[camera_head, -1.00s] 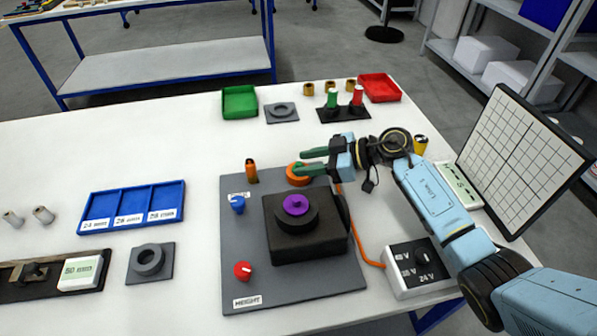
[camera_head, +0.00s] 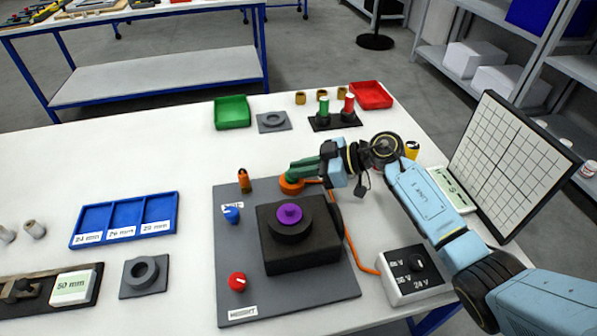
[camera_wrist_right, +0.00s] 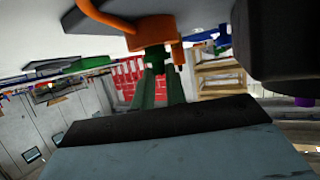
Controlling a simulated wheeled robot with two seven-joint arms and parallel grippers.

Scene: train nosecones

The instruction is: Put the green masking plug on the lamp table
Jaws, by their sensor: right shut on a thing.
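A green plug with a pale top (camera_head: 323,106) stands upright in a black holder (camera_head: 335,121) at the back of the table. My right gripper (camera_head: 293,174), with green fingers, is well in front of this holder. It is shut on an orange ring-shaped part (camera_head: 291,186), which sits low at the back edge of the grey plate. In the right wrist view the orange part (camera_wrist_right: 150,38) is between the green fingertips (camera_wrist_right: 158,62). I cannot tell which thing is the lamp table; a black box with a purple top piece (camera_head: 289,213) stands on the grey plate (camera_head: 240,272).
A red-topped plug (camera_head: 348,106) shares the holder. Green (camera_head: 232,112) and red (camera_head: 372,95) trays stand near. An orange cable (camera_head: 352,247) runs to a voltage box (camera_head: 412,274). A gridded board (camera_head: 512,165) stands at right.

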